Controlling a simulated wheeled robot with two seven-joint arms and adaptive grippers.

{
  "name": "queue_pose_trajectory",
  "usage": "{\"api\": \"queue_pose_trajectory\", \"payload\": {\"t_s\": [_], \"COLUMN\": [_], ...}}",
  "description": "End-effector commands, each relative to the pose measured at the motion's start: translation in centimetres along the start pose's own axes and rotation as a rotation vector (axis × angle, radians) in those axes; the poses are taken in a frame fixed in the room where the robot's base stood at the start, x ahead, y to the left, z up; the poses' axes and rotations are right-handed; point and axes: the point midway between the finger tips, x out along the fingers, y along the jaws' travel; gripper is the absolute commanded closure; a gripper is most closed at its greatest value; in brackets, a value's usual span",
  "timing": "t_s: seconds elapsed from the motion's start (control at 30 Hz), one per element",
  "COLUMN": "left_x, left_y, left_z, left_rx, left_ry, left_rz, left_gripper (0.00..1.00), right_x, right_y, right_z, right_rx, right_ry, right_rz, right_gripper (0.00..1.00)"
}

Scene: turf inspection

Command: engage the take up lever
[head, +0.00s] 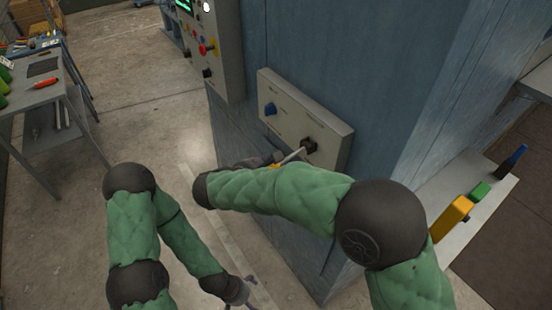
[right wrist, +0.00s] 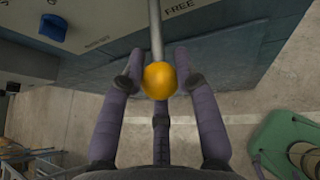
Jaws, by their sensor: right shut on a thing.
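The lever (head: 294,156) is a thin metal rod that comes out of a dark socket on a light grey panel (head: 318,123) on the blue cabinet. Its orange-yellow ball knob (right wrist: 158,81) fills the space between my right gripper's fingers in the right wrist view. My right gripper (right wrist: 159,84) is shut on this knob, with the rod running away toward the panel. In the head view my right forearm partly hides this gripper. My left gripper (head: 247,305) hangs low at the bottom edge, away from the panel, with its fingers barely visible.
A blue knob (head: 270,108) sits on the same panel, left of the lever. A control box (head: 212,48) with buttons is at upper left. The word "FREE" is printed near the rod. A workbench (head: 48,80) stands far left; a shelf (head: 437,252) holds coloured items at right.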

Motion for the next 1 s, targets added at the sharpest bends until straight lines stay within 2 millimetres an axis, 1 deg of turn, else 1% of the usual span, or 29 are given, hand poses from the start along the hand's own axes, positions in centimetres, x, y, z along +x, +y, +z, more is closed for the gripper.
{"api": "queue_pose_trajectory", "payload": {"t_s": [0.03, 0.5, 0.7, 0.83, 1.0], "left_x": [-1.6, -9.2, -11.5, -12.5, -13.4], "left_y": [0.6, 3.3, 4.1, 4.5, 4.8], "left_z": [0.1, 0.3, 0.4, 0.5, 0.5], "left_rx": [0.000, 0.000, 0.000, 0.000, 0.000], "left_ry": [0.000, 0.000, 0.000, 0.000, 0.000], "left_rz": [0.000, 0.000, 0.000, 0.000, 0.000], "left_gripper": [0.04, 0.04, 0.04, 0.04, 0.04], "right_x": [-0.7, -2.1, -2.2, -2.2, -2.1], "right_y": [0.0, 0.0, -0.1, -0.2, -0.2], "right_z": [1.3, 5.2, 6.7, 7.4, 8.0], "right_rx": [0.012, 0.104, 0.140, 0.157, 0.152], "right_ry": [0.033, 0.382, 0.511, 0.580, 0.572], "right_rz": [0.005, 0.045, 0.061, 0.070, 0.070], "right_gripper": [1.00, 1.00, 1.00, 1.00, 1.00]}}
